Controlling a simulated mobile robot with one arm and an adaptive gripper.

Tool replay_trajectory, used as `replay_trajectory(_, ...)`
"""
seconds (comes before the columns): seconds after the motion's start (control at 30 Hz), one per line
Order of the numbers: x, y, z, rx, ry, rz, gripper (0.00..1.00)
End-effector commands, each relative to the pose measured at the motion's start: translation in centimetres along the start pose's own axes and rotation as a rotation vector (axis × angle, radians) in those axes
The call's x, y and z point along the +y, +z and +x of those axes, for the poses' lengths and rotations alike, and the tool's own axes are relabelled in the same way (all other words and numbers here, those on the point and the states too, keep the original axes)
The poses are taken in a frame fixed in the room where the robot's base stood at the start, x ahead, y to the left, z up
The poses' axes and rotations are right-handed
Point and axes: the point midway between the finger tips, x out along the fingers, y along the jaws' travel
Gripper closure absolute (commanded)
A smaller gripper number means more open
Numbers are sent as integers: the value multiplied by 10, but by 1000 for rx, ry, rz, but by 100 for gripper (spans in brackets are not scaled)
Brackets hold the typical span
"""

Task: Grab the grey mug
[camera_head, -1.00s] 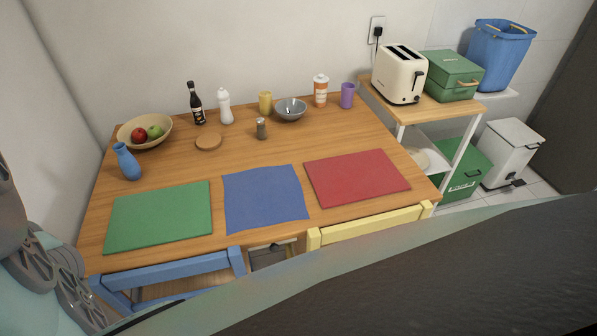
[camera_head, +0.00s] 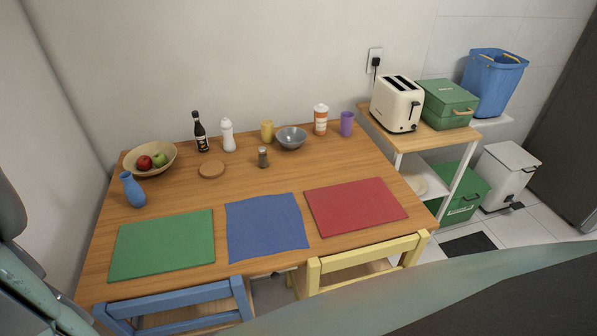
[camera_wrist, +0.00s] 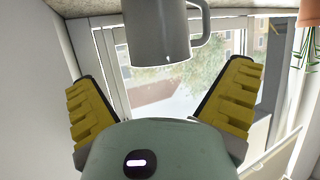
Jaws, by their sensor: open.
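The grey mug (camera_wrist: 155,32) shows at the top middle of the wrist view, with its handle on the right. Its upper part is cut off by the frame edge. My gripper (camera_wrist: 165,88) is open, its two yellow ridged fingers spread to the left and right below the mug in the picture. The mug appears beyond and between the fingertips, and I see no contact. In the head view I see no grey mug and no gripper.
The wrist view shows a window (camera_wrist: 165,85) behind. The head view shows a wooden table (camera_head: 190,195) with a yellow cup (camera_head: 267,131), purple cup (camera_head: 346,124), grey bowl (camera_head: 291,138), fruit bowl (camera_head: 132,168) and bottles. Yellow (camera_head: 365,255) and blue (camera_head: 175,302) chairs stand at its front.

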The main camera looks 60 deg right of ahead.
Motion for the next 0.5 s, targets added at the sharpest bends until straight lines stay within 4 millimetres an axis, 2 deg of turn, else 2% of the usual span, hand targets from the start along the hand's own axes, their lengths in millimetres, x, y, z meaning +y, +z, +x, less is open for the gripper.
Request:
replay_trajectory(0.2, -2, -7, 17, -1, -6, 0, 0)
replay_trajectory(0.5, -1, -6, 43, 1, -3, 1, 0)
